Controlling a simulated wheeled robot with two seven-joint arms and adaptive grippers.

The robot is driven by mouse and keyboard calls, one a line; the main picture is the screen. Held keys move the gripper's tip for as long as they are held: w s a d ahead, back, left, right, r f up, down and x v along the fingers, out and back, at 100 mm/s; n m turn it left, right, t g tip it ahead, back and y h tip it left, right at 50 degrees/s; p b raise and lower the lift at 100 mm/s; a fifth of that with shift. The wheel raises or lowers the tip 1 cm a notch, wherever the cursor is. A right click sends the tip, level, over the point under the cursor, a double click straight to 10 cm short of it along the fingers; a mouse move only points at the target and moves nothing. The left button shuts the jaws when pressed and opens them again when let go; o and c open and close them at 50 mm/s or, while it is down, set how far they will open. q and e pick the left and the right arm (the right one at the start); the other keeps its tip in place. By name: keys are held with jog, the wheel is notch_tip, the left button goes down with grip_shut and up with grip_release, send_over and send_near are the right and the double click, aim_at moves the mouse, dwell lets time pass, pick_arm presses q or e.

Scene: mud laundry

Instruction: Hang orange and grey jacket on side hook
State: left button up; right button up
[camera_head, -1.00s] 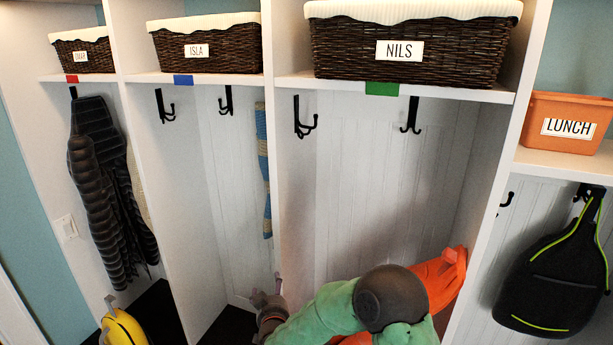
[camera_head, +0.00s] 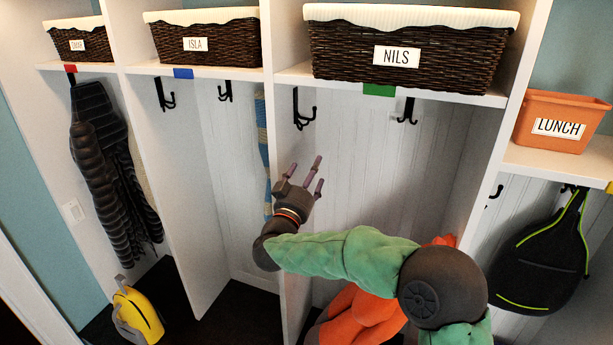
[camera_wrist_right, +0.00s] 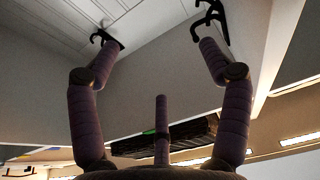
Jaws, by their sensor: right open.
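The orange jacket (camera_head: 360,318) is low in the cubby labelled NILS, partly hidden behind my green-sleeved right arm; I cannot make out any grey on it. My right gripper (camera_head: 304,178) is open and empty, fingers pointing up, below a black double hook (camera_head: 302,110) on the cubby's left side wall. A second black hook (camera_head: 407,112) is on the back panel. In the right wrist view, the spread fingers of my right gripper (camera_wrist_right: 157,60) hold nothing. Black hooks show beyond them at upper left (camera_wrist_right: 107,39) and upper right (camera_wrist_right: 209,20). My left gripper is not in view.
The NILS basket (camera_head: 410,50) sits on the shelf above. Dividers bound the cubby. A dark jacket (camera_head: 95,165) hangs at far left, with a yellow bag (camera_head: 138,312) below. A black racket bag (camera_head: 540,250) hangs at right under the orange LUNCH bin (camera_head: 562,122).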

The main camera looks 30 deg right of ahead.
jog(key=p+x, duration=0.2)
jog(key=x, duration=0.7)
jog(key=shift+w+d, duration=0.25)
jog(key=shift+w, duration=0.05)
jog(key=shift+r, duration=0.1)
grip_shut()
jog(key=shift+o, duration=0.8)
grip_release()
